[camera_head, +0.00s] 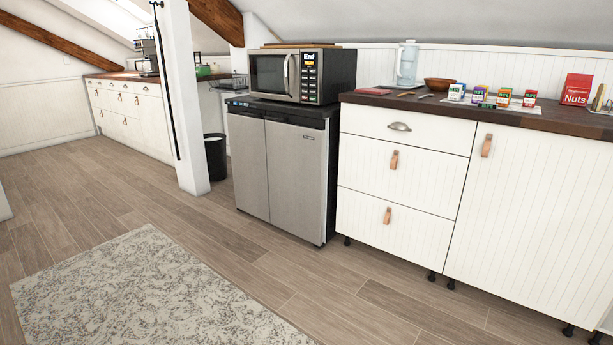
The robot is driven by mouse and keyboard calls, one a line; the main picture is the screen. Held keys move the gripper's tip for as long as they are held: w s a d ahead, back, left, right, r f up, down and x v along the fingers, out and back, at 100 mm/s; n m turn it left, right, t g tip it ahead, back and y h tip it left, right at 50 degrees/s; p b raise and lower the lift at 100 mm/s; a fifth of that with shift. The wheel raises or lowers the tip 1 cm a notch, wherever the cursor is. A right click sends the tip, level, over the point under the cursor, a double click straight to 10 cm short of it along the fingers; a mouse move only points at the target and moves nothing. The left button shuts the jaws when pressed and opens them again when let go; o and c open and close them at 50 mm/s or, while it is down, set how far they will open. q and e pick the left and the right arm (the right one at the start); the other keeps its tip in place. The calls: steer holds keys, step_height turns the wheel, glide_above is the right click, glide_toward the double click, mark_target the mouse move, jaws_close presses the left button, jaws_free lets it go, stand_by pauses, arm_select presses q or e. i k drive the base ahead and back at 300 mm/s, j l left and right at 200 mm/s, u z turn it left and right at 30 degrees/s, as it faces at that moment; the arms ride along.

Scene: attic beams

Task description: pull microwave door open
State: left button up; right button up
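The microwave (302,75) stands on top of a steel two-door fridge (283,165), near the middle of the head view. It has a dark window, a silver front and a keypad panel at its right. Its door (268,75) looks shut. A curved silver handle (289,75) stands upright between the window and the keypad.
A white post (185,98) and black bin (215,156) stand left. Wood floor (300,275) is clear beside a rug (142,290).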

mark_target(292, 72)
steer(key=i+j+u, duration=0.2)
steer(key=i+u, duration=0.15)
steer(key=i, duration=0.25)
steer(key=i+u, duration=0.35)
steer(key=i, duration=0.2)
steer(key=i+l+u, duration=0.1)
steer(key=i+u, duration=0.25)
steer(key=i, duration=0.25)
